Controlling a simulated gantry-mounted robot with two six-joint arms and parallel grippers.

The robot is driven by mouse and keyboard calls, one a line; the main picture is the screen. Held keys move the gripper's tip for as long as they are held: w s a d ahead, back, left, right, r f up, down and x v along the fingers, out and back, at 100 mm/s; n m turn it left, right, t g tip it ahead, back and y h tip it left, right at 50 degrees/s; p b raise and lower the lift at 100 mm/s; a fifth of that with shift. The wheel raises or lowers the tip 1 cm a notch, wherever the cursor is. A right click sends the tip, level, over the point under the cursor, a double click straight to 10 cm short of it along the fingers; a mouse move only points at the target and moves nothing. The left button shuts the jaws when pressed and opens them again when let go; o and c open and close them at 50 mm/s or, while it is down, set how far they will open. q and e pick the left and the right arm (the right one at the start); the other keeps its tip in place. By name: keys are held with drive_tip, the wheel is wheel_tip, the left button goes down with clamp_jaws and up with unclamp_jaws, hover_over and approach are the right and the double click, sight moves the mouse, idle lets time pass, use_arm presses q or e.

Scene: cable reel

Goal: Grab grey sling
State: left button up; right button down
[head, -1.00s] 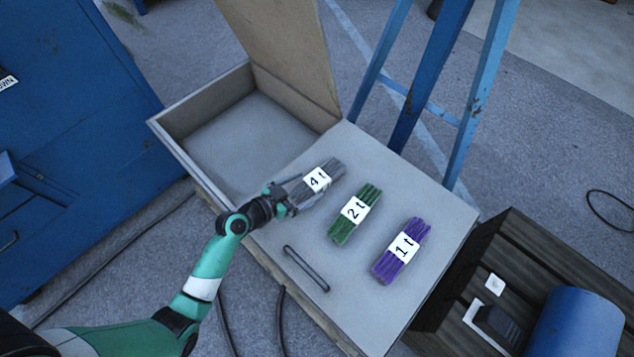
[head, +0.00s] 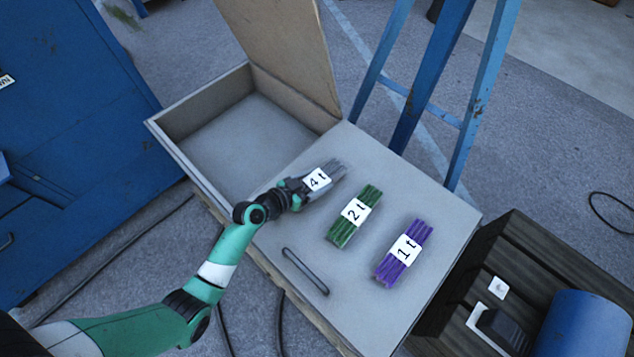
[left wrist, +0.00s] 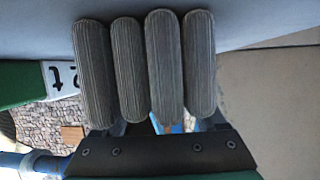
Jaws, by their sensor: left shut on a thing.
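The grey sling (head: 327,174) is a folded bundle with a white "4 t" label on the grey table. In the left wrist view its grey ribbed folds (left wrist: 145,68) fill the upper middle, in front of the dark gripper body. My left gripper (head: 305,187) is shut on the near-left end of the grey sling; its fingertips are mostly hidden by the sling and the gripper body. A green sling (head: 355,216) labelled "2 t" and a purple sling (head: 403,252) labelled "1 t" lie to the right. My right gripper is not in view.
An open wooden box (head: 196,98) with a raised lid adjoins the table at upper left. A dark handle-like bar (head: 305,271) lies near the front edge. A blue frame (head: 430,80) stands behind. A dark crate with a blue cylinder (head: 585,325) is at lower right.

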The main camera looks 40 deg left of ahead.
sight(317, 180)
use_arm(q)
clamp_jaws()
drive_tip(key=shift+r, duration=0.1)
drive_tip(key=shift+r+p, duration=0.4)
drive_tip(key=shift+r, duration=0.15)
wheel_tip(317, 180, up, 3)
drive_tip(key=shift+f+p, duration=0.2)
drive_tip(key=shift+p, duration=0.65)
drive_tip(key=s+r+p, duration=0.1)
drive_tip(key=r, duration=0.1)
drive_tip(key=s+d+r+p, duration=0.1)
drive_tip(key=s+r+p, duration=0.1)
drive_tip(key=s+d+r+p, duration=0.1)
drive_tip(key=r, duration=0.1)
drive_tip(key=shift+s+d, duration=0.15)
drive_tip(key=shift+s, duration=0.05)
drive_tip(key=s+d+r+p, duration=0.3)
drive_tip(key=s+d, duration=0.1)
drive_tip(key=s, duration=0.4)
drive_tip(key=shift+d, duration=0.15)
drive_tip(key=shift+r, duration=0.1)
